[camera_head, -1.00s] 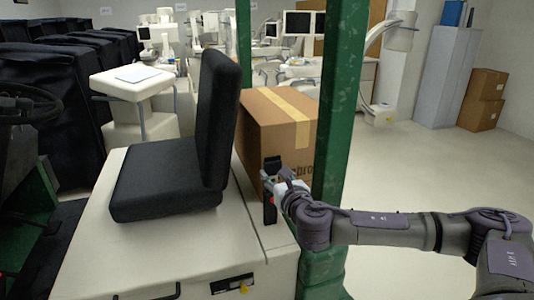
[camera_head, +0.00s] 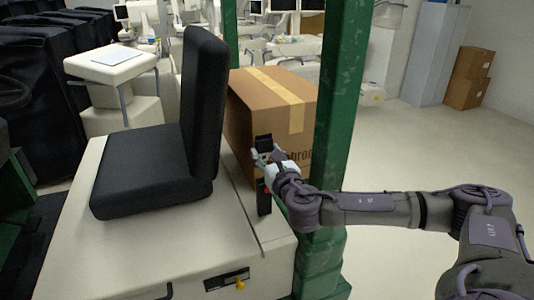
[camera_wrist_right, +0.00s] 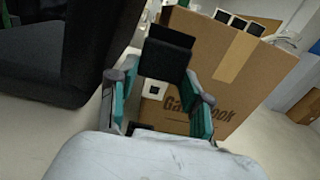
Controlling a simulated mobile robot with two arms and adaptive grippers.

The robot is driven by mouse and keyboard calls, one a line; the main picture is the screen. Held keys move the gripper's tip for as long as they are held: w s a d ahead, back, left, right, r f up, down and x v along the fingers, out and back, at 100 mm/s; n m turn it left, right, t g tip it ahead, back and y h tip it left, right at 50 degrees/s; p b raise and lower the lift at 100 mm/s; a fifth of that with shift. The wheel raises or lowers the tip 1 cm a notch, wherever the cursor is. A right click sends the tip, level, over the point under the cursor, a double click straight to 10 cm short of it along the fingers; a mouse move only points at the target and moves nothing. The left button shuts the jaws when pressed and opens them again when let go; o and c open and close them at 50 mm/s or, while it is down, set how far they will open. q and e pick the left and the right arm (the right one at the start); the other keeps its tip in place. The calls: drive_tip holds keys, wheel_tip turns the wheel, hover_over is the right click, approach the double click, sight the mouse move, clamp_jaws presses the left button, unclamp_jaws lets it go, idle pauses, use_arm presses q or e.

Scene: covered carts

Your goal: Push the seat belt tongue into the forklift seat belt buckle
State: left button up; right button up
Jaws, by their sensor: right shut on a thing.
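My right gripper (camera_head: 266,160) is shut on the seat belt tongue (camera_head: 264,143), a black block, above the right side of the seat base. In the right wrist view the tongue (camera_wrist_right: 167,55) sits between the two fingers (camera_wrist_right: 158,98), with a light plate with a small dark opening below the black part. The buckle (camera_head: 264,203) is a black upright piece with a red part near its top, beside the seat. It stands below the tongue, apart from it; the gripper hides part of the space between. In the wrist view the buckle is mostly hidden. My left gripper is not in view.
The black seat (camera_head: 160,160) stands left of the buckle on a cream base (camera_head: 130,250). A cardboard box (camera_head: 245,110) is close behind the gripper. A green post (camera_head: 340,110) rises just right of the box. Open floor lies farther right.

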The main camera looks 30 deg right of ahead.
drive_tip(key=shift+f, duration=0.6)
drive_tip(key=shift+s+f+b, duration=0.1)
drive_tip(key=shift+f+b, duration=0.3)
drive_tip(key=shift+b, duration=0.15)
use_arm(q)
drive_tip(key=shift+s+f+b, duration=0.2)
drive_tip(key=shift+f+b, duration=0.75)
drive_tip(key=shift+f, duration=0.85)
use_arm(e)
drive_tip(key=shift+f, duration=1.35)
use_arm(q)
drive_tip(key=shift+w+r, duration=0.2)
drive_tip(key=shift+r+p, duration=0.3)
drive_tip(key=shift+p, duration=0.2)
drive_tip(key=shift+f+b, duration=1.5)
use_arm(e)
drive_tip(key=shift+f, duration=2.1)
drive_tip(key=o, duration=1.3)
drive_tip(key=shift+c, duration=0.2)
